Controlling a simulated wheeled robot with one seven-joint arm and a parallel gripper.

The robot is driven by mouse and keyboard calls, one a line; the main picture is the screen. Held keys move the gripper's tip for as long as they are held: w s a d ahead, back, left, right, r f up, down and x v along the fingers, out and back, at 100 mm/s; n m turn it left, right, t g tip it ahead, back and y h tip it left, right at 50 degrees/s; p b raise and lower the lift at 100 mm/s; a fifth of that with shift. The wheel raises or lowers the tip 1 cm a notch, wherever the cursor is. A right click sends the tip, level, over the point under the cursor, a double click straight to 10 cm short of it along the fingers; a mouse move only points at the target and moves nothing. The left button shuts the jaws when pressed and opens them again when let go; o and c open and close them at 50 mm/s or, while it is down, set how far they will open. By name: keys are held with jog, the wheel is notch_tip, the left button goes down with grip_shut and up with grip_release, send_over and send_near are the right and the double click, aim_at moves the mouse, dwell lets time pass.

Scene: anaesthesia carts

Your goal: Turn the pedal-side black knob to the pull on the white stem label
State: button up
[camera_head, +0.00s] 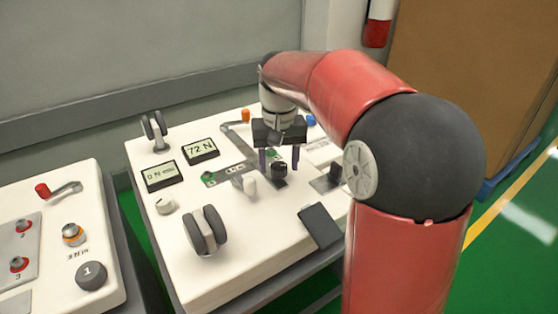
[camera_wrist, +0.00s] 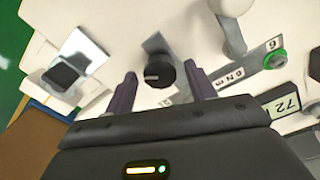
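The black knob (camera_head: 279,170) sits on a small grey plate on the white cart top. In the wrist view the black knob (camera_wrist: 160,71) has a light mark on its left side. My gripper (camera_head: 279,158) is open, pointing down at the knob. In the wrist view my gripper (camera_wrist: 161,88) has one dark purple finger on each side of the knob, with visible gaps.
A black pedal-like plate (camera_head: 320,226) lies at the cart's front right. A metal plate with a black lever (camera_head: 326,181) is right of the knob. Grey twin wheels (camera_head: 205,231), a white dial (camera_head: 165,204) and displays (camera_head: 201,150) stand left. Another cart (camera_head: 55,285) is further left.

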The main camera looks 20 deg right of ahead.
aim_at(279, 165)
notch_tip(279, 165, up, 7)
jog(key=shift+r+p, duration=0.2)
jog(key=shift+p, duration=0.6)
jog(key=shift+r, duration=0.2)
jog(key=shift+s, duration=0.1)
jog(key=s+f+t, duration=0.2)
jog(key=s+f, duration=0.1)
jog(key=s, duration=0.8)
jog(key=s+f+n+t+p, duration=0.1)
jog(key=s+f+t, duration=0.2)
jog(key=s, duration=0.8)
jog(key=shift+t+p, duration=0.3)
